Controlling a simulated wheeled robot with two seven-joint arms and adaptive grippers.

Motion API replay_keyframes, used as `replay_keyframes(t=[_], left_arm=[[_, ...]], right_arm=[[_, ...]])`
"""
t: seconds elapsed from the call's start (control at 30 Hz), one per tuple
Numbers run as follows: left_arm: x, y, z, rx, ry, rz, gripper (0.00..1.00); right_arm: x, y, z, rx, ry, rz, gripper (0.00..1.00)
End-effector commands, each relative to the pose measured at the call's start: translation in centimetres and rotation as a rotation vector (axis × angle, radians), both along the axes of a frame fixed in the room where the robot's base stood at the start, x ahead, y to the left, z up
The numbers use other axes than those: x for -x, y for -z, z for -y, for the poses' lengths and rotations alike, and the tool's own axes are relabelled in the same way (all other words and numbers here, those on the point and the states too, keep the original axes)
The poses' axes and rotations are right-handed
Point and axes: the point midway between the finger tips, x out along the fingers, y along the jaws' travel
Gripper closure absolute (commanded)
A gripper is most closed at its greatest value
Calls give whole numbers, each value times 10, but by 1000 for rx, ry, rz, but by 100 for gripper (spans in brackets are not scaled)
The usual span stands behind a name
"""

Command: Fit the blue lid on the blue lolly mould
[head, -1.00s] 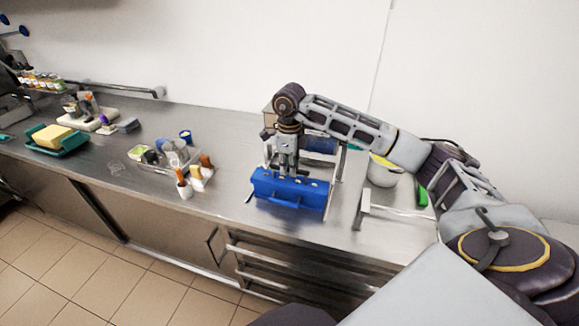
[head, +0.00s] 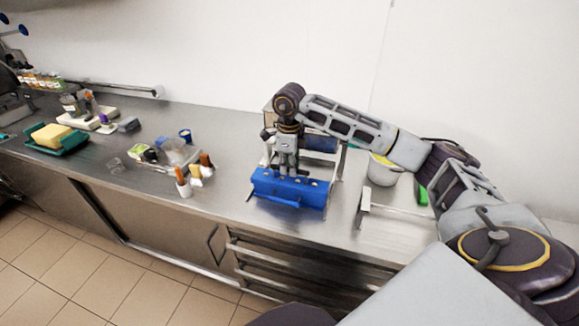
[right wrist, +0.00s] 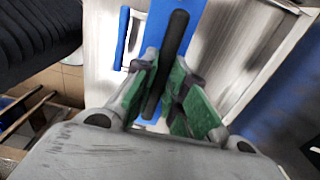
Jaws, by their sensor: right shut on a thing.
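The blue lolly mould (head: 287,193) stands upright on the steel counter, with a row of small pale spots along its top and a blue handle at its front. My right gripper (head: 288,172) points down right over it. In the right wrist view the green-padded fingers (right wrist: 163,95) are shut on a dark bar, with a blue strip (right wrist: 128,97) beneath. The bar looks like the handle of the blue lid. I cannot tell where the lid ends and the mould begins, or whether they touch all round. My left gripper is out of view.
A metal rack stands close behind the mould, with a pale bowl (head: 382,172) to its right. A white cup (head: 184,188) with sticks and a clear container (head: 178,151) stand to the left. A teal tray (head: 67,147) with a yellow block lies farther left.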

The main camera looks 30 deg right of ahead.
Motion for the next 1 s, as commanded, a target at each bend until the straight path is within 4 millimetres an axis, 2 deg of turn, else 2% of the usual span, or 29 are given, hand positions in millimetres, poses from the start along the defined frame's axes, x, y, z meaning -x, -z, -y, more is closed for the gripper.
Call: replay_keyframes(t=[0.67,0.7,0.8,0.87,1.0], left_arm=[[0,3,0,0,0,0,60],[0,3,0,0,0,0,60],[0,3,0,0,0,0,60],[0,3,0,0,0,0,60],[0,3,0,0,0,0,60]], right_arm=[[0,2,0,-1,0,1,100],[0,2,0,-1,0,1,81],[0,2,0,0,0,0,68],[0,2,0,0,0,0,61],[0,2,0,0,0,0,61]])
